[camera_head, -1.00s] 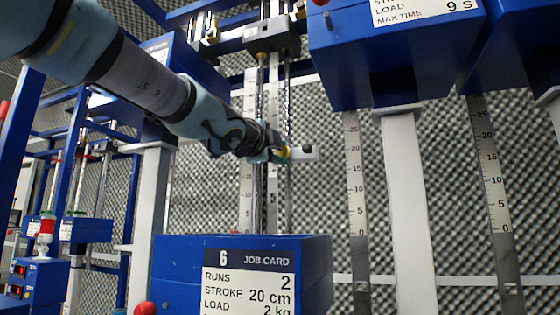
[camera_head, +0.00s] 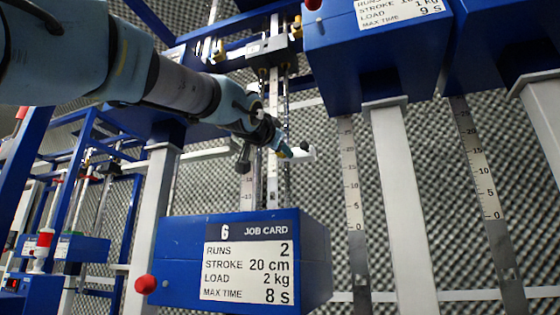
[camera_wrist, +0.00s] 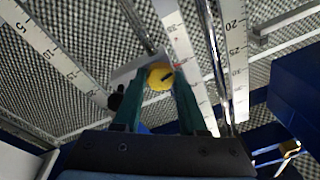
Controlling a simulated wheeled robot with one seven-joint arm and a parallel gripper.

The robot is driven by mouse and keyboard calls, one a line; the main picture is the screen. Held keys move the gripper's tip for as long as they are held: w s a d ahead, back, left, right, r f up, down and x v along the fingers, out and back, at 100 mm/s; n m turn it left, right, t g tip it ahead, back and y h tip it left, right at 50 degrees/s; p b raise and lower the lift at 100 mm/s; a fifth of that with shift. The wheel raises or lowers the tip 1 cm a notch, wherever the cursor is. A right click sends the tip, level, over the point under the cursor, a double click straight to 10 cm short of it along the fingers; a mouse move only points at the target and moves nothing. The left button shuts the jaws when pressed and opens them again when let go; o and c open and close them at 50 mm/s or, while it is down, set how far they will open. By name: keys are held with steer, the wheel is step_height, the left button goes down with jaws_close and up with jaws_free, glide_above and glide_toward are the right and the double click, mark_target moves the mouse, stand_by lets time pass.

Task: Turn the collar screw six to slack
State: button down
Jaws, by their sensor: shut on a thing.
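The collar screw is a round yellow head with a dark slot (camera_wrist: 160,77), seen in the wrist view. My gripper (camera_wrist: 163,82) has its two teal fingers on either side of it, shut on it. The screw sits on a pale collar (camera_wrist: 127,72) beside a scale strip and metal rods. In the head view my gripper (camera_head: 286,151) is at the pale collar (camera_head: 301,154) on the rig behind job card six (camera_head: 250,262). There the fingers mostly hide the screw. I cannot tell how tight it is.
A dark knob (camera_wrist: 115,98) sticks out beside the collar. A blue box (camera_head: 375,60) hangs above right, over a white post (camera_head: 402,190). Grey foam wall lies behind.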

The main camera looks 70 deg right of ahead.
steer(key=shift+r+n+t+y+b, duration=0.15)
steer(key=shift+n+t+y, duration=0.25)
steer(key=shift+n, duration=3.7)
steer(key=shift+f+n+t+y+b, duration=0.15)
steer(key=shift+n+t+y, duration=0.25)
steer(key=shift+n, duration=3.7)
steer(key=shift+r, duration=0.1)
steer(key=shift+c, duration=2.3)
jaws_free()
steer(key=shift+a, duration=0.1)
